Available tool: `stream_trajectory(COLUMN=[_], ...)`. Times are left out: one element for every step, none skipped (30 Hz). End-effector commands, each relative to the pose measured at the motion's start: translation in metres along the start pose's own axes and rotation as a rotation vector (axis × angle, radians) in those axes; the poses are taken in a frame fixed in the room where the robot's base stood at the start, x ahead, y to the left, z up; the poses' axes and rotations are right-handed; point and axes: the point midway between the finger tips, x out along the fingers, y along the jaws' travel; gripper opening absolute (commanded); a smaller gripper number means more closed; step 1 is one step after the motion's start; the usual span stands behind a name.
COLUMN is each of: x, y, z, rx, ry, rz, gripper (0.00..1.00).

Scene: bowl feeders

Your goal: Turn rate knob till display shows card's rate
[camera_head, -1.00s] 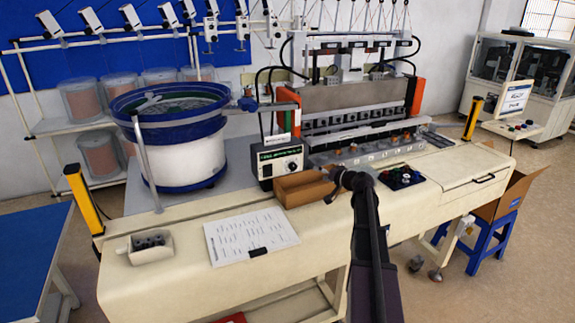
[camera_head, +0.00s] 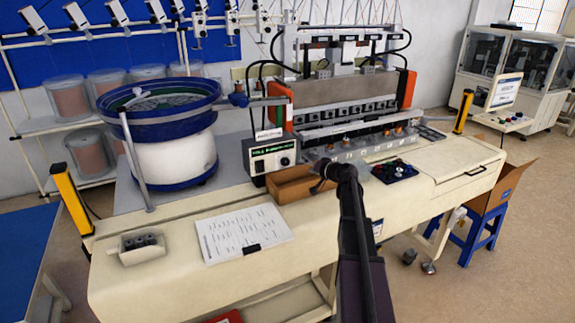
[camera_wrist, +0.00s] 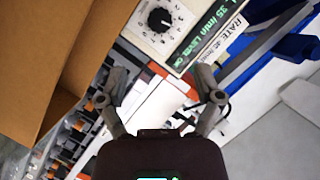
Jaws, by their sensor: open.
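The feeder control box (camera_head: 270,158) stands beside the bowl feeder, with a green-lit display (camera_head: 268,147) and a dark rate knob (camera_head: 285,161). In the wrist view the black knob (camera_wrist: 160,20) sits on a numbered dial. The display (camera_wrist: 203,38) there seems to read 35 /min and LEVEL OK. The white rate card (camera_wrist: 222,38) is next to the display; its number is too small to read surely. My gripper (camera_wrist: 160,98) is open and empty, its fingers apart from the knob. In the head view my gripper (camera_head: 322,181) is right of the box, above the cardboard tray.
The cardboard tray (camera_head: 290,193) lies in front of the box. The blue bowl feeder (camera_head: 172,105) is at left. A printed sheet (camera_head: 243,234) and a small parts bin (camera_head: 142,249) lie on the bench front. A button panel (camera_head: 398,171) is at right.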

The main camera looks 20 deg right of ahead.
Motion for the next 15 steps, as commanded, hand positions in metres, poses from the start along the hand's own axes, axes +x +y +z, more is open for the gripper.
stream_trajectory(x=[0.01,0.014,0.021,0.025,0.03,0.036,0.041,0.045,0.052,0.057,0.061,0.067,0.071,0.076,0.081], y=[0.002,0.002,0.002,0.002,0.002,0.002,0.002,0.002,0.002,0.001,0.002,0.002,0.002,0.002,0.001], z=[0.0,0.0,0.0,0.0,0.0,0.0,0.0,0.0,0.001,0.001,0.001,0.0,0.0,0.0,0.001], rx=[-0.001,-0.001,-0.001,-0.001,-0.001,-0.001,-0.002,-0.002,-0.002,-0.002,-0.002,-0.001,-0.001,-0.001,-0.001], ry=[-0.001,-0.002,-0.003,-0.003,-0.002,-0.001,-0.002,-0.002,-0.003,-0.003,-0.003,-0.002,-0.002,-0.002,-0.002], rz=[-0.001,-0.001,-0.002,-0.002,-0.001,-0.001,-0.001,-0.001,-0.001,-0.002,-0.001,-0.001,-0.001,-0.001,-0.001], gripper=[0.84,0.84,0.84,0.84,0.84,0.84,0.84,0.84,0.84,0.84,0.84,0.84,0.84,0.84,0.84])
